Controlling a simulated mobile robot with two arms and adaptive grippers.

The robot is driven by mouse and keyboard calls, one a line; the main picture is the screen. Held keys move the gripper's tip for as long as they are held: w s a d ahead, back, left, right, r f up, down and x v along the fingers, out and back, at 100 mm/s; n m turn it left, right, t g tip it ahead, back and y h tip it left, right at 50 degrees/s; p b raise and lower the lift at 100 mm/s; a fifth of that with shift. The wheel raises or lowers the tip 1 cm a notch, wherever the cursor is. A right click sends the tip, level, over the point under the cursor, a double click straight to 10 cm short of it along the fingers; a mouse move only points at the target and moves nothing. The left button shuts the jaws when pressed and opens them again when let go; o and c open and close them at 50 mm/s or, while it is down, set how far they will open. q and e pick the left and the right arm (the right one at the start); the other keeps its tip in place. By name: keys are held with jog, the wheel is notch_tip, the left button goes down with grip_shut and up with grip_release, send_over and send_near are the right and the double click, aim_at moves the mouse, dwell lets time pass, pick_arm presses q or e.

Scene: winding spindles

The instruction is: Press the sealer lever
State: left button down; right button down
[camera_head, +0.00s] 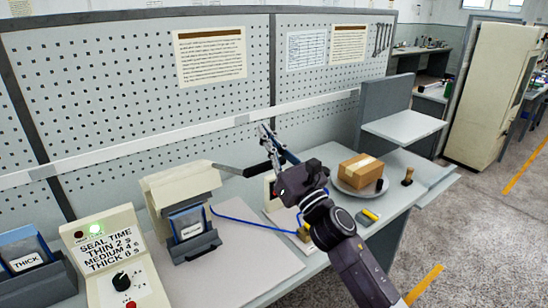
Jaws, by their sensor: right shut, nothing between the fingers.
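The cream sealer (170,185) stands on the bench left of centre. A dark, bar-like lever (238,169) reaches from it to the right. My right gripper (268,140) is shut and empty, with its fingers pointing up and left at the far end of the lever. I cannot tell whether they touch it. A blue pouch labelled medium (187,223) stands in a dark holder at the sealer's front. The control box (105,262) at lower left lists seal times, and its green lamp (96,229) is lit. My left gripper is not in view.
A grey bin (35,284) with a pouch labelled thick is at far left. A cardboard box (361,171) sits on a round plate right of my arm, near a stamp (407,177). A blue cord (245,219) crosses the bench. A pegboard (130,90) stands behind.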

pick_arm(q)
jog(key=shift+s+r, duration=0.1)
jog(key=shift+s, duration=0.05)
pick_arm(e)
jog(key=shift+w+a+r, duration=0.1)
jog(key=shift+w+r, duration=0.05)
jog(key=shift+r, duration=0.2)
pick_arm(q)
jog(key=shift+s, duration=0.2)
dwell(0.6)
